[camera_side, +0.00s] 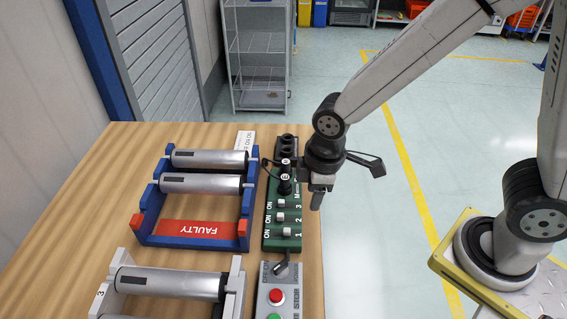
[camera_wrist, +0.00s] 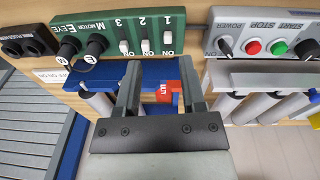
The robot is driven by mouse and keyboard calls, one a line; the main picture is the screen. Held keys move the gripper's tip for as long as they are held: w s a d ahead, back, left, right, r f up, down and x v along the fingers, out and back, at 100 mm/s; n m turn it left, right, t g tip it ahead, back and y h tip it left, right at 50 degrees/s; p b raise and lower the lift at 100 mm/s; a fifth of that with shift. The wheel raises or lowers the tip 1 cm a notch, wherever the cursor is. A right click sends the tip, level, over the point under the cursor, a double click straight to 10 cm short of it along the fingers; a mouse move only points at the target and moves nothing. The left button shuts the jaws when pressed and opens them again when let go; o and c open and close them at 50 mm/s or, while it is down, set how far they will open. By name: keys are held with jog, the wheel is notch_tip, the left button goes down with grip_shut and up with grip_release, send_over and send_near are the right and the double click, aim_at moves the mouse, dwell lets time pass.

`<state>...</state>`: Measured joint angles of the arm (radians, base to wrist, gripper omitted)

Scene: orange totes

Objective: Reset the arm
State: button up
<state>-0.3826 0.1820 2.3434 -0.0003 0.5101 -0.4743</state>
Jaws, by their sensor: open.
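My gripper (camera_side: 318,196) hangs at the end of my arm, pointing down over the right edge of the wooden table. It is above and just right of the green switch panel. In the wrist view my gripper (camera_wrist: 160,72) has its two fingers apart with nothing held between them. Part of a blue rack with a red label shows beyond the fingers. The green panel (camera_wrist: 185,18) lies past the fingertips, with switches and black plugs.
A blue rack (camera_side: 190,241) marked FAULTY holds two metal cylinders (camera_side: 205,160). A grey rack (camera_side: 234,290) with another cylinder is nearer. A control box (camera_side: 270,310) with red and green buttons sits at the front. A wire shelf (camera_side: 234,70) stands behind. The table's left side is clear.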

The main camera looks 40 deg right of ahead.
jog(key=s+d+m+t, duration=0.1)
jog(key=s+d+m, duration=0.1)
jog(key=d+m, duration=0.7)
jog(key=d, duration=0.3)
jog(key=shift+d+r+m, duration=0.15)
jog(key=shift+r+m, duration=0.15)
jog(key=shift+m, duration=0.1)
